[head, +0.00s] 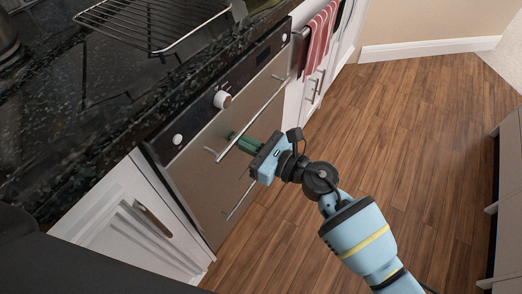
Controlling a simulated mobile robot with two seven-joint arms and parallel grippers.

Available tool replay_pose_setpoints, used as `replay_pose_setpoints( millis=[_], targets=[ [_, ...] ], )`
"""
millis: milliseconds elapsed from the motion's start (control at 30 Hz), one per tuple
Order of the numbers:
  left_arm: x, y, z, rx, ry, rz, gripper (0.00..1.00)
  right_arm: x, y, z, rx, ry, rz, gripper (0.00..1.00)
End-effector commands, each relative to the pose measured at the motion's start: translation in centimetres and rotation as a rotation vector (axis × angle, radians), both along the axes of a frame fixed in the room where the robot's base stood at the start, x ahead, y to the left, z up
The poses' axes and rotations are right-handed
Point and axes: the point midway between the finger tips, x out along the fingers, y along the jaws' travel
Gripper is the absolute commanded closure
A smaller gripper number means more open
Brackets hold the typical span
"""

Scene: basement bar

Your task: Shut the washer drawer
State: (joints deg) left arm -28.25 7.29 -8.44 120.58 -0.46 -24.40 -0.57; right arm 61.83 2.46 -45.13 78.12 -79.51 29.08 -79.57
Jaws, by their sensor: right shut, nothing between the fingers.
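The washer (205,143) is a steel-fronted appliance built in under the dark counter, with a black control strip and white knobs on top. Its upper drawer front has a long bar handle (266,103); a lower bar handle (235,208) shows below. The drawer front looks close to flush with the cabinets, but any small gap cannot be made out. My right gripper (235,138) is shut and empty, its green fingers pointing at the drawer front by the upper handle. Whether they touch the handle or front cannot be told. My left gripper is not in view.
A wire rack (150,20) lies on the dark stone counter (60,130). A red striped towel (320,35) hangs right of the washer. A white cabinet (125,225) stands left of it. The wood floor (410,120) is clear; pale furniture (509,190) stands at the right edge.

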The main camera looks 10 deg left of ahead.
Motion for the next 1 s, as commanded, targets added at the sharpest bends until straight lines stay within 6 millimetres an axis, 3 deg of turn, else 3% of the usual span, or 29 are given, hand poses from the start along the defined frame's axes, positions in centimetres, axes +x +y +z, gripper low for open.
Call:
replay_pose_setpoints(
  millis=[333,1000],
  targets=[
    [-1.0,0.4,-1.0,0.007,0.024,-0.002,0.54,0.9,2.8,0.0,0.000,0.001,0.000,1.00],
    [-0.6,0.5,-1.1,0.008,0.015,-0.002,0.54,1.2,3.1,0.3,0.004,-0.004,-0.004,1.00]
  ],
)
